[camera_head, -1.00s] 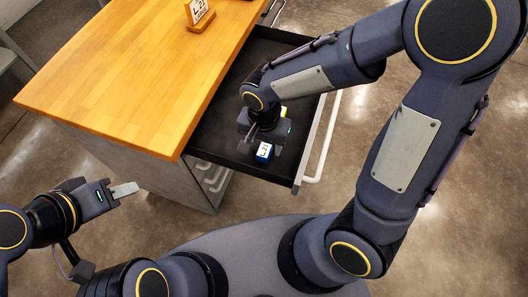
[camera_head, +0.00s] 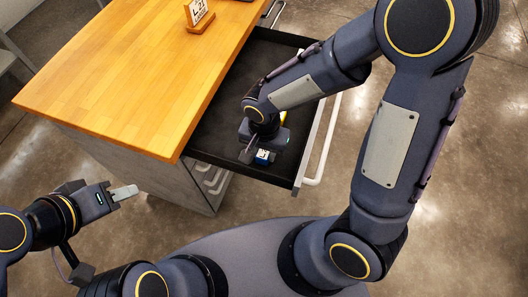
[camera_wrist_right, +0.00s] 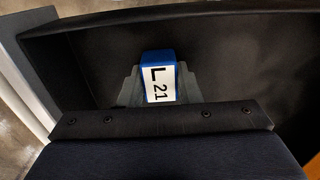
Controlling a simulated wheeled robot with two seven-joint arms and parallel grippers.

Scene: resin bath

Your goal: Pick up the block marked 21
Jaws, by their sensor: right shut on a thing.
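I cannot tell whether the block touches the drawer floor. My left gripper (camera_head: 124,192) is empty, away from the drawer at the left; its fingers overlap, so its opening is unclear.
The wooden tabletop (camera_head: 120,75) lies left of the open drawer. The drawer's front wall and white handle (camera_head: 322,140) are at the right.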

